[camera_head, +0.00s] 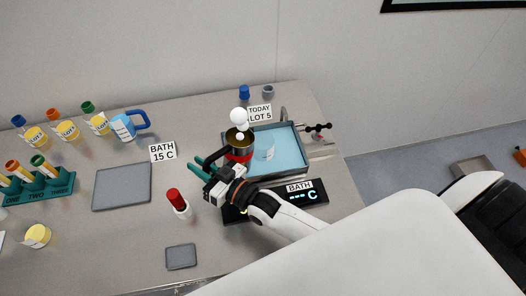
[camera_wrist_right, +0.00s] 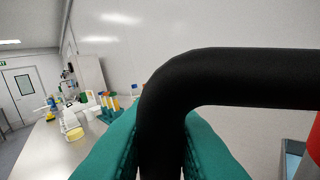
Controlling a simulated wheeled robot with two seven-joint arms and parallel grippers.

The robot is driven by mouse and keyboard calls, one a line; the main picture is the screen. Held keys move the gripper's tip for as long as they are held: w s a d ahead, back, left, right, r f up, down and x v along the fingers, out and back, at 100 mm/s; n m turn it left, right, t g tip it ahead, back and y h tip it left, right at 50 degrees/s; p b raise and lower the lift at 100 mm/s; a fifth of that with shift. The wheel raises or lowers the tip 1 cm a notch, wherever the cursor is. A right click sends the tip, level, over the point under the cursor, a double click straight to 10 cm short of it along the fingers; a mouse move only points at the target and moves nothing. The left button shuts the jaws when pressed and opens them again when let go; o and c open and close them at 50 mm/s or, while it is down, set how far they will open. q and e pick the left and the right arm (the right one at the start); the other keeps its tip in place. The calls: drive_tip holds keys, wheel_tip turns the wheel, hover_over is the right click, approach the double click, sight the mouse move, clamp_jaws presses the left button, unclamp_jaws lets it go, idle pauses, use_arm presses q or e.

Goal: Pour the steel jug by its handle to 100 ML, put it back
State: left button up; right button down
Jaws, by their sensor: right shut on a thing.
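The steel jug (camera_head: 240,148), with a red band and black handle, is beside the left edge of the blue water tray (camera_head: 304,157). It looks roughly upright; I cannot tell whether it touches the bench. My right gripper (camera_head: 205,169) has its teal fingers shut on the handle. The wrist view shows the black handle (camera_wrist_right: 165,115) between the fingers, with the jug's red band (camera_wrist_right: 313,150) at the right edge. My left gripper is not in view.
White balls (camera_head: 239,115) show above the jug. A "BATH" display (camera_head: 300,192) stands in front of the tray, partly behind my right arm. A red-capped bottle (camera_head: 177,203) stands left of the gripper. A grey pad (camera_head: 122,186), blue-handled jug (camera_head: 124,127) and several bottles are farther left.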

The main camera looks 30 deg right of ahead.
drive_tip(key=shift+s+a+f+n+g, duration=0.2)
drive_tip(key=shift+a+f+n, duration=0.25)
drive_tip(key=shift+n, duration=0.15)
drive_tip(key=shift+s+a+f+n+g, duration=0.1)
drive_tip(key=shift+s+a+f+n, duration=0.1)
drive_tip(key=shift+a+f+n, duration=0.35)
drive_tip(key=shift+d+r, duration=0.15)
wheel_tip(320, 180, up, 3)
drive_tip(key=shift+p, duration=0.35)
